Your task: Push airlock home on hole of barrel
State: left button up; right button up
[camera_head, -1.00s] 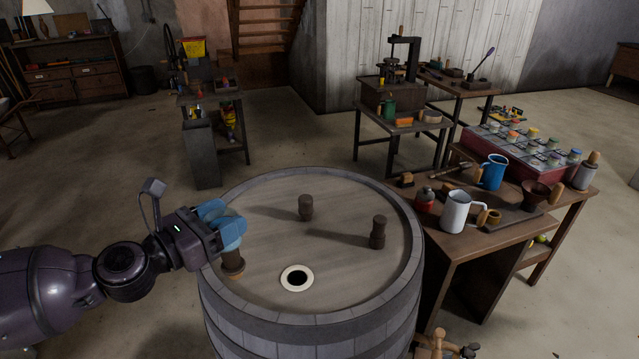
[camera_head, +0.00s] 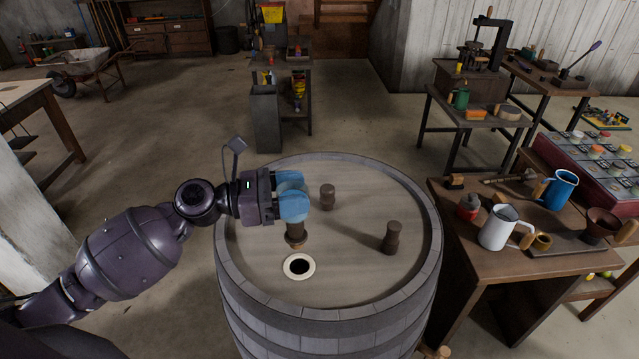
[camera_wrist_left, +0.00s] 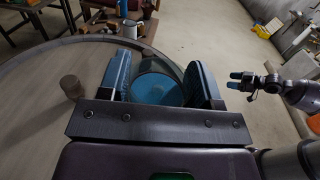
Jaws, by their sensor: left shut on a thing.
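The barrel (camera_head: 425,272) stands upright in the head view, with a dark hole (camera_head: 299,266) ringed in pale material near the front of its lid. My left gripper (camera_head: 292,203) is shut on the airlock (camera_head: 296,230), whose brown lower part hangs below the blue fingertips, just behind the hole. I cannot tell how high it is above the lid. In the left wrist view a round bluish part of the airlock (camera_wrist_left: 155,88) shows between the fingers. My right gripper (camera_wrist_left: 235,80) shows small at the right there, away from the barrel; its opening is unclear.
Two dark pegs stand on the lid, one behind the hole (camera_head: 327,197) and one to its right (camera_head: 391,238). A workbench (camera_head: 470,243) with a white mug (camera_head: 497,229), a blue mug (camera_head: 560,187) and a red container (camera_head: 468,206) stands close to the barrel's right.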

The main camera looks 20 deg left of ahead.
aim_at(297, 224)
pick_arm(q)
jog(key=shift+w+d, duration=0.15)
jog(key=shift+d, duration=0.05)
pick_arm(e)
jog(key=shift+w+d+r, duration=0.15)
jog(key=shift+w+d, duration=0.05)
jog(key=shift+d, duration=0.15)
pick_arm(q)
jog(key=shift+a, duration=0.15)
pick_arm(e)
jog(key=shift+a, duration=0.3)
pick_arm(q)
jog(key=shift+f+b, duration=0.4)
jog(key=shift+f, duration=0.35)
notch_tip(297, 224, down, 2)
jog(key=shift+f+b, duration=0.1)
jog(key=shift+b, duration=0.55)
jog(key=shift+f+b, duration=0.55)
jog(key=shift+f, duration=0.55)
pick_arm(e)
jog(key=shift+w+f+t, duration=0.3)
jog(key=shift+w+f, duration=0.35)
jog(key=shift+w, duration=0.05)
pick_arm(q)
jog(key=shift+f+b, duration=0.3)
jog(key=shift+f, duration=0.2)
pick_arm(e)
jog(key=shift+f, duration=0.35)
